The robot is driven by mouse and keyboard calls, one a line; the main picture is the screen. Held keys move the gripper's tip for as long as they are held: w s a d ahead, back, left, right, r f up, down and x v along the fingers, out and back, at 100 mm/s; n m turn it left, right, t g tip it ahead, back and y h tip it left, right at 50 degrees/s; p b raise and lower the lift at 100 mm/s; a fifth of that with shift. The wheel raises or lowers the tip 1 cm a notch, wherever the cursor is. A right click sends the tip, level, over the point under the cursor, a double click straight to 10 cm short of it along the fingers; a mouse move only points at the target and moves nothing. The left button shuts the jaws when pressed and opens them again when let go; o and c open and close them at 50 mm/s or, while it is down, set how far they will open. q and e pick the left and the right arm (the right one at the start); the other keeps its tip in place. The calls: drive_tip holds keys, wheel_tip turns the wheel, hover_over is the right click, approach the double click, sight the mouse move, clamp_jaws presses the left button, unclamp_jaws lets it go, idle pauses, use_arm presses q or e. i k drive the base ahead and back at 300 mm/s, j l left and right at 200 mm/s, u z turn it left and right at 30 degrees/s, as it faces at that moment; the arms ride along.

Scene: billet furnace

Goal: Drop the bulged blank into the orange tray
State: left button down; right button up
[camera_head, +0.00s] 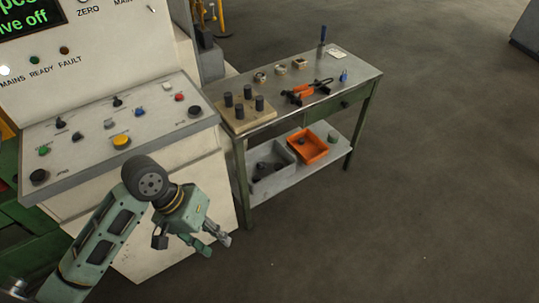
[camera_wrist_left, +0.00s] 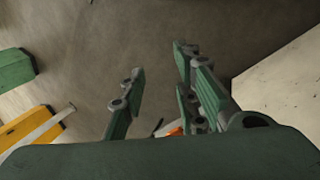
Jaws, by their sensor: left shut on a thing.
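My left gripper (camera_head: 213,242) hangs in front of the control desk, low and left of the workbench, well apart from the orange tray. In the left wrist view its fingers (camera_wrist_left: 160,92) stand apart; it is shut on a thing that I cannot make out. The orange tray (camera_head: 322,152) sits on the bench's lower shelf, with a small dark thing inside. Several dark cylindrical blanks (camera_head: 239,110) stand on a wooden board (camera_head: 236,124) on the bench top. I cannot tell which blank is bulged. My right gripper is out of view.
A grey bin (camera_head: 285,178) with dark pieces stands left of the orange tray. A small grey-green cylinder (camera_head: 332,136) is on the shelf to its right. The bench top (camera_head: 350,72) overhangs the shelf. The control desk (camera_head: 80,150) is close to my left arm.

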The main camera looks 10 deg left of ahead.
sight(304, 150)
drive_tip(key=i+l, duration=0.25)
drive_tip(key=l, duration=0.2)
drive_tip(key=i+l, duration=0.3)
drive_tip(key=l, duration=0.15)
drive_tip(key=i+l+z, duration=0.1)
drive_tip(key=i+l, duration=0.15)
drive_tip(key=l, duration=0.2)
